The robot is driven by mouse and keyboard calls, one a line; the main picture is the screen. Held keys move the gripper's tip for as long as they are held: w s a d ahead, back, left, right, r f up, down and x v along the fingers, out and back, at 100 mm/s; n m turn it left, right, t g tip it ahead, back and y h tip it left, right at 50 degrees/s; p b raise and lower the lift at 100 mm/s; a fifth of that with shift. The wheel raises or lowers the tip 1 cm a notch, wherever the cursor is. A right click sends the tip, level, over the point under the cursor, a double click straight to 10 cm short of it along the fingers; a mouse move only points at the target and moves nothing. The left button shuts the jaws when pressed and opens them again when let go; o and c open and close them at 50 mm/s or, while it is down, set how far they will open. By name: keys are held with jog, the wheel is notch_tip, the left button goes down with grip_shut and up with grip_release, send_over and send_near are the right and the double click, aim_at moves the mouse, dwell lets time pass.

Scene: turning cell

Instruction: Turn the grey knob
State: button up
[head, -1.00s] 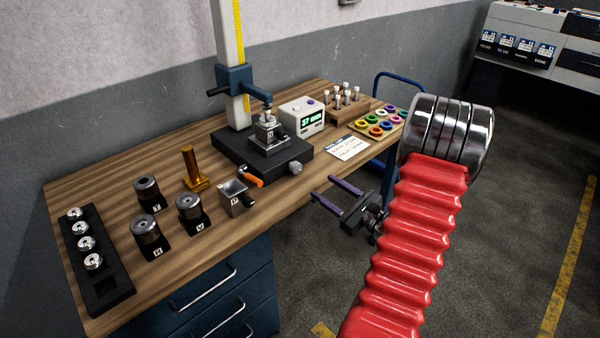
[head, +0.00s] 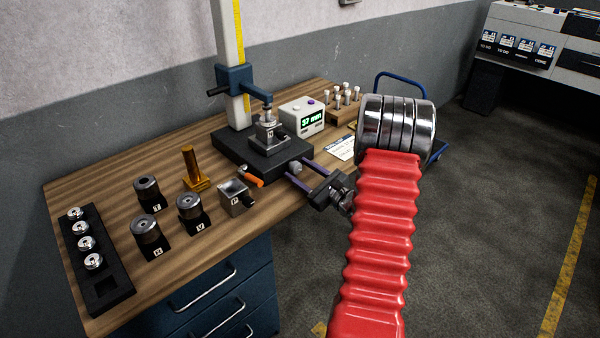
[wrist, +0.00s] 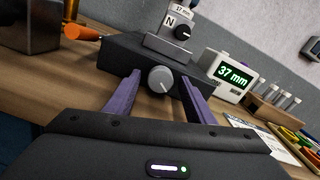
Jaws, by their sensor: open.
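The grey knob (head: 295,167) is a small round knob on the front of the black base (head: 232,153) of the height gauge. I cannot tell whether the fingertips touch the base.
A grey block marked N (wrist: 168,33) with a black knob stands on the base. A display box (head: 302,117) reads 37 mm. A white card (head: 341,148) and a pin rack (head: 344,106) are to the right.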

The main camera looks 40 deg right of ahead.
jog(key=shift+c, duration=0.7)
jog(key=c, duration=0.9)
jog(key=shift+a, duration=0.15)
jog(key=shift+m, duration=0.3)
jog(key=m, duration=0.3)
jog(key=shift+m, duration=0.4)
jog(key=m, duration=0.5)
